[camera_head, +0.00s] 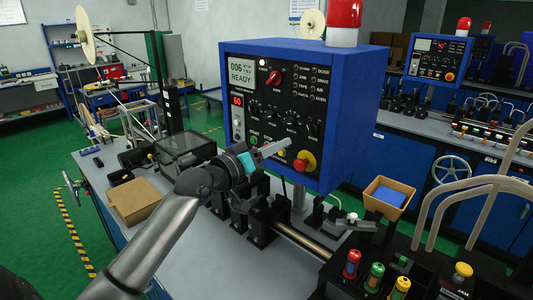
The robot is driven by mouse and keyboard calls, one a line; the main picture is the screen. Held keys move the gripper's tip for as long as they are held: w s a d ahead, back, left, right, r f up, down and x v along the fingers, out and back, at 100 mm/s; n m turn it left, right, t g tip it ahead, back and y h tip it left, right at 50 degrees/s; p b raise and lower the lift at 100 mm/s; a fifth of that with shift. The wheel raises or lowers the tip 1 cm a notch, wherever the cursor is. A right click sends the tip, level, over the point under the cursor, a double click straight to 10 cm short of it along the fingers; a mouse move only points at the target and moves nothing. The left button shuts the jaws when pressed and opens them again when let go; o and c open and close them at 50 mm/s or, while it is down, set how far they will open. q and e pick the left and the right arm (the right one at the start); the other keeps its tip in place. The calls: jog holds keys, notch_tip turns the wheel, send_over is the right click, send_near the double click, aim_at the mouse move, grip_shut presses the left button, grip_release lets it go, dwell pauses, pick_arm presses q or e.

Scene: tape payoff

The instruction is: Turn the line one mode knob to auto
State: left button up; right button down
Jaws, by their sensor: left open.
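The blue control box (348,112) stands on the bench with its dark panel facing me. A row of black knobs (271,113) runs across the middle of the panel, and a red knob (273,78) sits above it. The labels are too small to read, so I cannot tell which is the line one mode knob or where it points. My left gripper (284,147) has a teal band and light grey fingers. It is open, in front of the panel's lower part and below the black knobs. It hides some lower controls. My right gripper is not in view.
A red and yellow stop button (304,161) sits close to the right of my left gripper. The display (242,70) reads READY. A cardboard box (135,200) and a tan bin (388,196) stand on the bench. A rail mechanism (305,243) lies below the gripper.

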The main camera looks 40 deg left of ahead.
pick_arm(q)
jog(key=shift+s+a, duration=0.15)
jog(key=shift+s, duration=1.15)
